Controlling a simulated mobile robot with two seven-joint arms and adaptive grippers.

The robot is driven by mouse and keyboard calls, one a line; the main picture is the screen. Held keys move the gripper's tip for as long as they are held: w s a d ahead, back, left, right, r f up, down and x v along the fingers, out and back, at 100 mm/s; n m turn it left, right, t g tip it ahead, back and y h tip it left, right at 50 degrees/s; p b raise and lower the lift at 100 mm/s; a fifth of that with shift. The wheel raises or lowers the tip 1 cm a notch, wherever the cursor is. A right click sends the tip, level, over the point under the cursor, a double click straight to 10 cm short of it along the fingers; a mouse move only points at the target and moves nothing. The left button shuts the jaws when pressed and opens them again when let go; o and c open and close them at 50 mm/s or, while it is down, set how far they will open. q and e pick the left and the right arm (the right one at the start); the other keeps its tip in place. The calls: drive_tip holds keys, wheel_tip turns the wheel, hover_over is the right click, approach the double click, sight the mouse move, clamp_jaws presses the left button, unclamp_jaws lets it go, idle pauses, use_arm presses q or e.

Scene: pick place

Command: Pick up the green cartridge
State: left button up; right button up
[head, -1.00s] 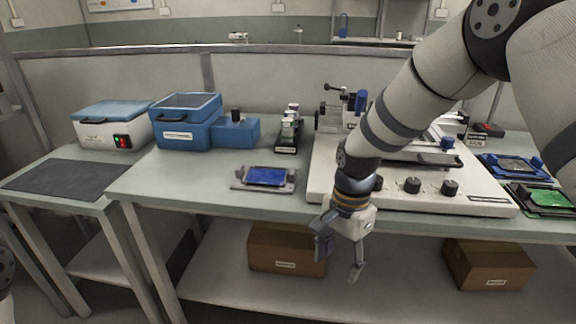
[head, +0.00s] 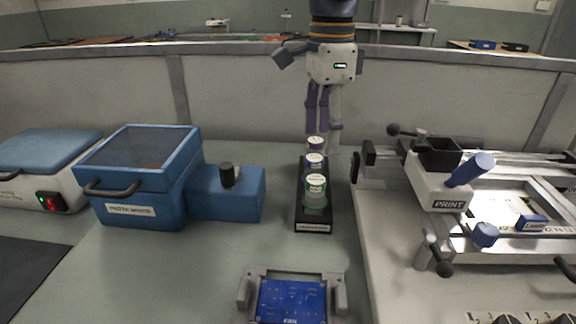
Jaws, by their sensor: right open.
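The green cartridge (head: 315,195) stands upright at the near end of a black rack (head: 314,226), with a pale lid on top. My right gripper (head: 326,138) points down at the far end of the rack, by the far cartridge and behind the green one. Its fingers are open. Whether they touch the far cartridge cannot be told. My left gripper is not in view.
A blue box with a lid (head: 143,165) and a lower blue block (head: 235,200) stand left of the rack. A printer (head: 440,190) with knobs and frame stands right. A blue board (head: 292,300) in a grey holder lies in front. Bare table lies between.

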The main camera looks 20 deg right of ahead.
hover_over(318, 179)
drive_tip(key=f, duration=0.4)
drive_tip(key=shift+s+d+f, duration=0.1)
drive_tip(key=shift+s+d, duration=0.1)
drive_tip(key=shift+d, duration=0.2)
drive_tip(key=f, duration=0.7)
drive_tip(key=shift+w+a, duration=0.2)
drive_tip(key=shift+a, duration=0.2)
drive_tip(key=shift+r, duration=0.15)
clamp_jaws()
